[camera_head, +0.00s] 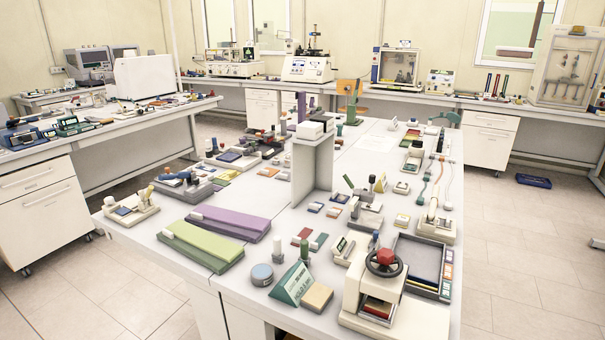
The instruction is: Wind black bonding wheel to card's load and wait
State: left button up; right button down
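A black handwheel (370,265) with a red hub sits on top of a cream bonding press (365,293) at the front right of the near bench. A reddish plate shows low in the press opening, beneath the wheel. A green tent-shaped card (292,285) with light printing stands left of the press; its writing is too small to read. No display with a load value can be made out on the press. Neither of my grippers shows in this view, and nothing touches the wheel.
A dark grey tray (420,262) lies right of the press. A tan block (317,297) and a round blue-lidded tin (262,274) stand near the card. Green (200,246) and purple (228,222) long pads lie left. A grey upright panel (312,165) stands mid-bench. Floor is open at right.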

aim_at(386, 257)
jog(key=z, duration=0.7)
